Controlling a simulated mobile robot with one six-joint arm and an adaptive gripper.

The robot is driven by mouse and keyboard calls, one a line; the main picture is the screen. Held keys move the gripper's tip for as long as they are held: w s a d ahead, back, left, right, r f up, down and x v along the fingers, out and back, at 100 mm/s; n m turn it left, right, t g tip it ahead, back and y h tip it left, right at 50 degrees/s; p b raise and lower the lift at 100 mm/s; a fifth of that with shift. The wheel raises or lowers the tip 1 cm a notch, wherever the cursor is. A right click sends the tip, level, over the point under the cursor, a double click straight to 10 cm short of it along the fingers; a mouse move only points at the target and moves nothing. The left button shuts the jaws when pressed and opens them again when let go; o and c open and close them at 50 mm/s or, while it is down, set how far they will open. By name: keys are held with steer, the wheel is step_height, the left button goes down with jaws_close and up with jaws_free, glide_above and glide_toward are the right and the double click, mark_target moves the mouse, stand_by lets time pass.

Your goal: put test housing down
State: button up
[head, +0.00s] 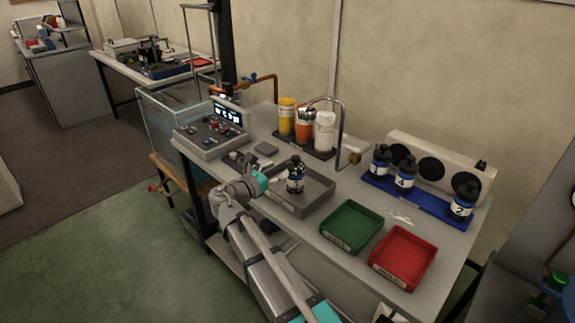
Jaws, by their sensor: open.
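A green tray (351,228) and a red tray (402,258) lie to the right. Several numbered black bottles stand on a blue rack (418,201). Yellow, orange and white cylinders stand behind. A control box (210,138) and a glass tank (160,120) are left.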

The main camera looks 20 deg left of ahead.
steer(key=shift+v, duration=1.85)
steer(key=shift+w, duration=0.1)
